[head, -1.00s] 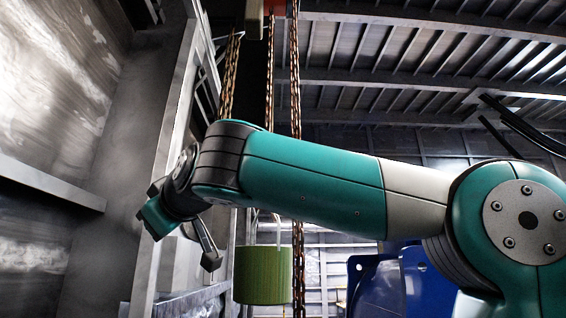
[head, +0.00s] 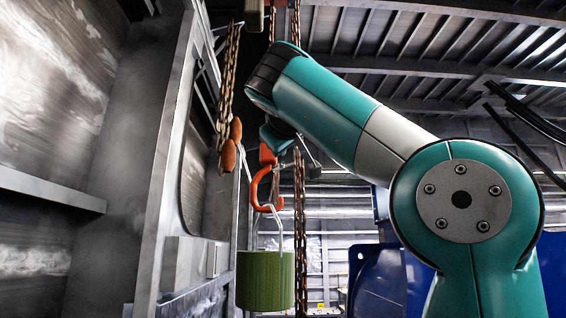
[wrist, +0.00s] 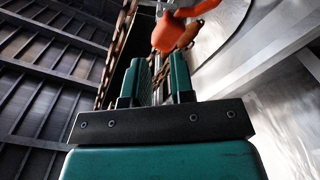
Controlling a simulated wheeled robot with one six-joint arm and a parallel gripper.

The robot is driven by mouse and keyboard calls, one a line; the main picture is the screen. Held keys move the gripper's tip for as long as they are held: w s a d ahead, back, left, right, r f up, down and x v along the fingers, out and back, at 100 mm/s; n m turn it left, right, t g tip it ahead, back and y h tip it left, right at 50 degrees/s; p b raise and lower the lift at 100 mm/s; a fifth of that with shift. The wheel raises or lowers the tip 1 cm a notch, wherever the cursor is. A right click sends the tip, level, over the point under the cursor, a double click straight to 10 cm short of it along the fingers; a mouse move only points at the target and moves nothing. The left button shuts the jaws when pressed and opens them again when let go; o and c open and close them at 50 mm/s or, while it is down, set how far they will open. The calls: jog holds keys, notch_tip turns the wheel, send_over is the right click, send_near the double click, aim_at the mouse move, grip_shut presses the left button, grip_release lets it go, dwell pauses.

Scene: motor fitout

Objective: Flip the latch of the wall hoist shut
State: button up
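The wall hoist's rusty chains (head: 229,75) hang beside the grey wall frame. An orange hook (head: 256,188) hangs in the middle of the head view, with a green cylinder (head: 265,281) below it on a pale wire bail. The latch itself is too small to tell apart. My gripper (wrist: 157,80) shows two teal fingers with a gap between them, and nothing is clearly held. In the head view its teal body is just above and right of the hook; its fingertips are hidden. In the wrist view an orange part (wrist: 174,32) lies just beyond the fingertips.
Another rusty chain (head: 299,215) hangs to the right of the cylinder. A grey box (head: 187,262) is on the wall, and blue machinery (head: 388,280) stands behind my arm.

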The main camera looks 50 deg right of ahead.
aim_at(283, 163)
jog(key=p+x, duration=0.2)
jog(key=x, duration=1)
jog(key=shift+w+d+p, duration=0.1)
jog(key=shift+w+p, duration=0.05)
jog(key=shift+p, duration=0.15)
grip_shut()
